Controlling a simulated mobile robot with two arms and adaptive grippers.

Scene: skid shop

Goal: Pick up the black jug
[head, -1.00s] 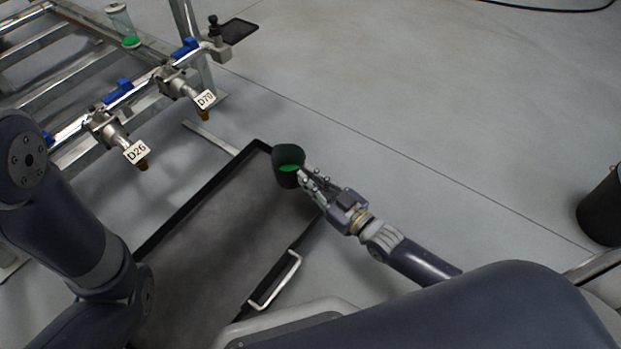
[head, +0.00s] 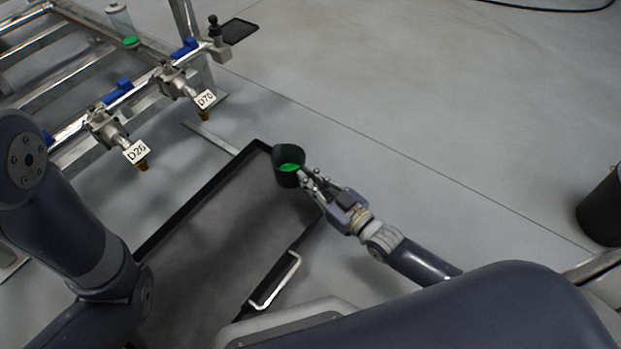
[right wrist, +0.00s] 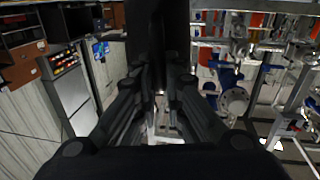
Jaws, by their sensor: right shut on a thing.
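The black jug (head: 285,157) is held over the far right corner of the black tray, and green shows inside its open mouth. My right gripper (head: 305,179) is shut on the jug from its right side. In the right wrist view the jug (right wrist: 158,35) is a dark shape at the top centre, between the fingers of the right gripper (right wrist: 160,85). The fingers hide part of the jug. My left arm comes in at the left, but its gripper is not in view.
The black tray (head: 205,205) with a white handle (head: 275,283) lies below. At the upper left, a metal pipe frame carries valves tagged D26 (head: 136,152) and D70 (head: 206,98) and a clear cylinder (head: 119,20) with green inside. A black bin (head: 603,210) stands at the right.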

